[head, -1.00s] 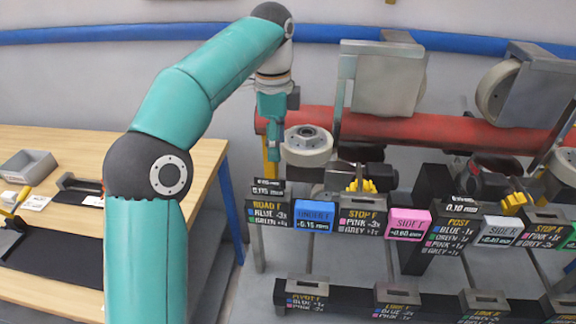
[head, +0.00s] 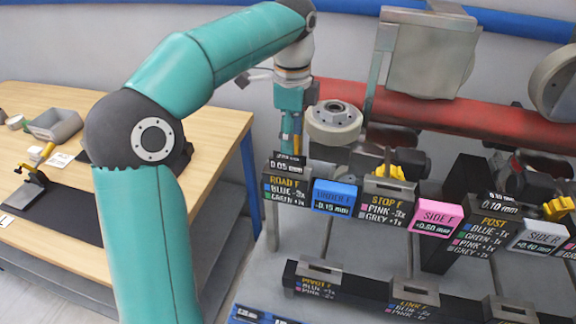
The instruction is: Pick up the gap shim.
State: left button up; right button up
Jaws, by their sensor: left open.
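Small dark plates marked in mm sit on the label blocks. One reading 0.05 mm (head: 288,164) stands on top of the ROAD F block (head: 286,189), and another reading 0.10 mm (head: 505,206) stands on the POST block (head: 483,232). I cannot tell from the picture which one is the gap shim. My left gripper (head: 291,138) points down just above and behind the 0.05 mm plate, open, with nothing seen in it. Its fingertips are small and partly lost against the background, so contact cannot be told. My right gripper is not in view.
A round grey wheel (head: 334,118) is close to the right of my left gripper. The red rail (head: 450,117) runs behind the blocks. Blue (head: 335,197) and pink (head: 435,217) label blocks line the rack. A wooden table (head: 213,118) with a grey tray (head: 58,124) is at left.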

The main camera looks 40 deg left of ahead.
aim_at(288, 157)
pick_arm(q)
jog(key=f, duration=0.2)
jog(key=s+f, duration=0.1)
jog(key=f, duration=0.1)
jog(key=shift+a+f, duration=0.15)
jog(key=shift+w+f, duration=0.1)
jog(key=shift+f, duration=0.45)
grip_shut()
